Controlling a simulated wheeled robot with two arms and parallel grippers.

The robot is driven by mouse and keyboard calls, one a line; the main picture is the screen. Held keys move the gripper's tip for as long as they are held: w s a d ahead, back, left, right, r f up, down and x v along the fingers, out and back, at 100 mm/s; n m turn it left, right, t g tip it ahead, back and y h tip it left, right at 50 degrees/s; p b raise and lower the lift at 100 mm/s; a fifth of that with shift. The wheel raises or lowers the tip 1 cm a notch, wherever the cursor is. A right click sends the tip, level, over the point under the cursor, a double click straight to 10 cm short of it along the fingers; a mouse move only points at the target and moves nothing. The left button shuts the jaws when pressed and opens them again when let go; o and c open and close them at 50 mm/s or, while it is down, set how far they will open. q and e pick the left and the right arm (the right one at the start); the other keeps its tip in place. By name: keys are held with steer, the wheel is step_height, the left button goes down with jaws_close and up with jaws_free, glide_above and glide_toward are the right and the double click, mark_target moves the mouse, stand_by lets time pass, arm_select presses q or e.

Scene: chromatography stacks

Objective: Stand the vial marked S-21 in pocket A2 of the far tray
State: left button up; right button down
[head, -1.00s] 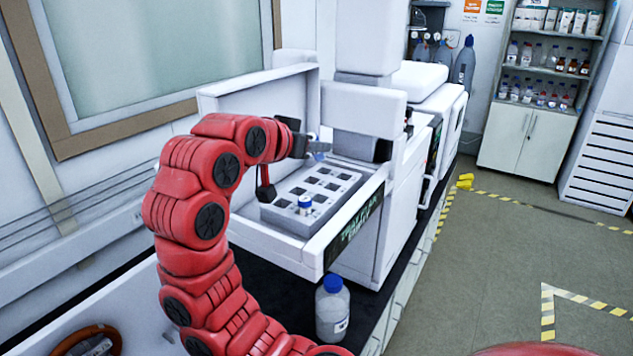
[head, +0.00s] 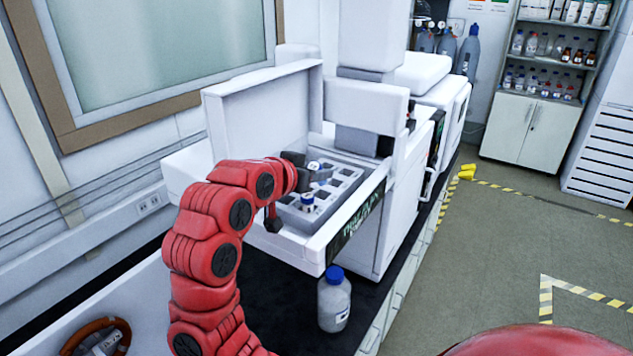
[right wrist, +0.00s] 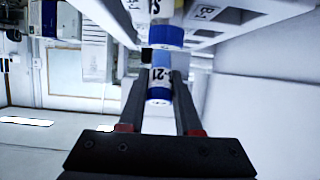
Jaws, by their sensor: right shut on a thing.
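The vial marked S-21 (right wrist: 160,82) is between the fingers of my right gripper (right wrist: 158,100); its label and blue-and-white cap show in the right wrist view. In the head view my right gripper (head: 308,172) is over the back of the grey pocketed tray (head: 345,182), with the vial's cap (head: 314,166) between its fingers. Whether the vial's base is inside a pocket is hidden. A second blue-capped vial (head: 307,201) stands in the tray's near part; a blue-capped vial (right wrist: 165,32) also shows beside S-21 in the wrist view. My left gripper is out of view.
The tray sits in a white open-lidded machine (head: 262,110) with a raised front wall (head: 350,222). A white column (head: 368,110) rises at its right. A blue-capped bottle (head: 334,300) stands on the dark bench in front. A brown round object (head: 95,338) is lower left.

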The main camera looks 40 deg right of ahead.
mark_target(319, 184)
step_height(319, 184, down, 3)
steer(key=shift+p, duration=0.5)
steer(key=shift+f, duration=0.1)
steer(key=shift+f+b, duration=0.3)
steer(key=shift+b, duration=0.05)
steer(key=c, duration=0.6)
jaws_free()
steer(key=shift+r, duration=0.1)
